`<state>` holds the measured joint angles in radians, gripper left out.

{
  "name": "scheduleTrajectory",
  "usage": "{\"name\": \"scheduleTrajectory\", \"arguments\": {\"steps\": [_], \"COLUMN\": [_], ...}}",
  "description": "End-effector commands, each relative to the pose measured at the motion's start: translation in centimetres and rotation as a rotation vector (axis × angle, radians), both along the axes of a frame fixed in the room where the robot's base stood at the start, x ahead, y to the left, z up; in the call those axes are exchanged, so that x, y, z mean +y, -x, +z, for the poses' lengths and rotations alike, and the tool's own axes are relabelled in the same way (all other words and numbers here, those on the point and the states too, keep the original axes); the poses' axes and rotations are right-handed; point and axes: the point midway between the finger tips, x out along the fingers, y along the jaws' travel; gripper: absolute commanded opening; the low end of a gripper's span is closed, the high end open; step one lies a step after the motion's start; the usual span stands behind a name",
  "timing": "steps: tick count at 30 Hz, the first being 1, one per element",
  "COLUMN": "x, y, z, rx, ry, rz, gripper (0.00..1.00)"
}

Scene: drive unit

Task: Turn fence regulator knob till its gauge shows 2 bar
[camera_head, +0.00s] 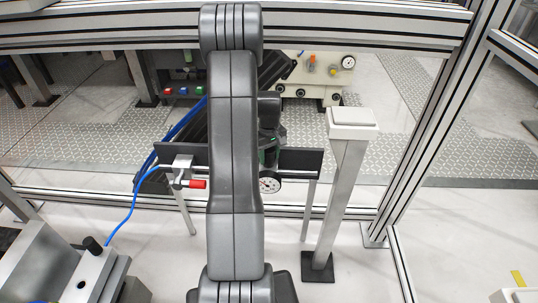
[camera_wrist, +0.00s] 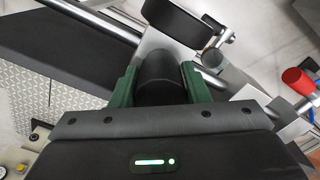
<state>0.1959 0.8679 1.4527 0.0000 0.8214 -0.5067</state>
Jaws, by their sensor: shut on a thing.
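The fence regulator's gauge (camera_head: 269,185) is a round white dial on the dark fence plate, just right of my arm. Its needle is too small to read. My gripper (camera_head: 268,150) is above the gauge, partly hidden by my arm. In the wrist view the green fingers of my gripper (camera_wrist: 160,82) are closed on both sides of the black regulator knob (camera_wrist: 158,70). The knob is hidden in the head view.
A red-handled valve (camera_head: 193,184) with a blue hose (camera_head: 128,212) is left of my arm. A post with a pale top (camera_head: 353,118) stands to the right. A beige panel (camera_head: 318,85) with another gauge (camera_head: 348,62) is behind the fence.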

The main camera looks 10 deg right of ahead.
Motion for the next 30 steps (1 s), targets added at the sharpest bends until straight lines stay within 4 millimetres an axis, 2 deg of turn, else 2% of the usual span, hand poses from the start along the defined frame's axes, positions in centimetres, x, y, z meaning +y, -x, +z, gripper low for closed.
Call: {"name": "scheduleTrajectory", "arguments": {"steps": [15,16,17,26,30], "x": [0.0,0.0,0.0,0.0,0.0], "y": [-0.1,-0.1,-0.1,0.0,-0.1], "z": [0.1,0.1,0.1,0.1,1.3], "rx": [-0.002,-0.002,-0.002,-0.001,-0.003], "ry": [0.0,0.0,0.0,0.001,0.001], "rz": [0.02,0.02,0.02,0.02,0.02], "gripper": [0.19,0.44,0.5,0.51,0.51]}}
